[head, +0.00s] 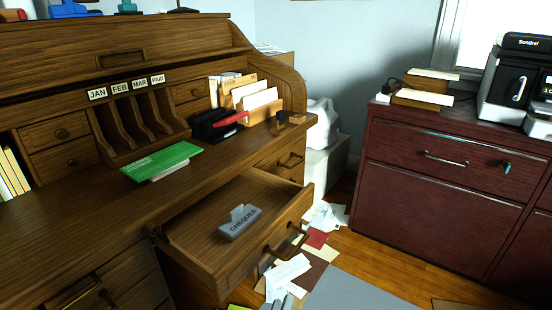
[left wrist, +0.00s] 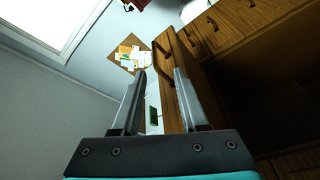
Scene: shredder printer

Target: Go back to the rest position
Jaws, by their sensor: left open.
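The drawer is pulled out and holds a grey piece labelled CHEQUES (head: 239,222). My right gripper is in neither view.
Papers (head: 290,270) lie scattered on the floor beside the drawer. A dark red cabinet (head: 440,195) stands at right, with a black machine (head: 510,85) on it.

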